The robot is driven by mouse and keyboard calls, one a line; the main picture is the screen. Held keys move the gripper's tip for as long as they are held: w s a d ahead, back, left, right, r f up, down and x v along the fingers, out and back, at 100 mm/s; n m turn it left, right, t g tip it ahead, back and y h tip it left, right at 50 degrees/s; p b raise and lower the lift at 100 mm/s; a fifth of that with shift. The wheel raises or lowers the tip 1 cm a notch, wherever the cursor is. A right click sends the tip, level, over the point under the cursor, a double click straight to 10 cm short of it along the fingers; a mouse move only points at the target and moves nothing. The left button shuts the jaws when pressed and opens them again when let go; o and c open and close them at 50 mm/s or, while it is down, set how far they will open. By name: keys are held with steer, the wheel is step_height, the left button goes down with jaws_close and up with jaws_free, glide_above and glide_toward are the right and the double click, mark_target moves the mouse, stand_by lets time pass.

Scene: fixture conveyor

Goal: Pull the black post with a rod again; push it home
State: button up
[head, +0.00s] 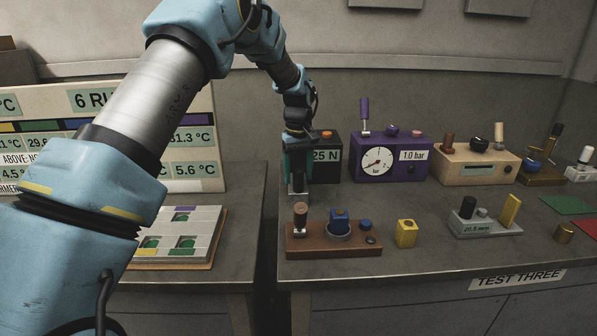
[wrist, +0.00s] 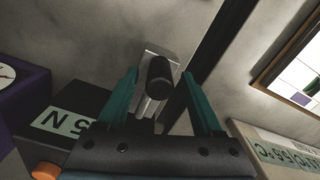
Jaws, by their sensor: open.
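The black post (wrist: 160,77) stands up from a bright metal piece (wrist: 153,104) in the wrist view. In the head view this metal piece (head: 298,188) shows just under my gripper, while the post is hidden there. My gripper (head: 298,176) is open. Its two teal fingers stand on either side of the post in the wrist view (wrist: 158,92), with gaps visible beside it. The black 25 N box (head: 326,156) is right beside the gripper, with an orange knob on top; it also shows in the wrist view (wrist: 88,105). Any rod end inside the box is hidden.
The purple gauge box (head: 390,157) stands right of the black box. A brown fixture (head: 334,240) with a brown post lies in front of my gripper. A grey fixture (head: 486,224) with another black post and a yellow block (head: 406,233) stand right. A gap separates the two benches.

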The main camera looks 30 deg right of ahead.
steer(key=shift+f, duration=0.3)
jaws_close()
stand_by(0.5)
stand_by(0.8)
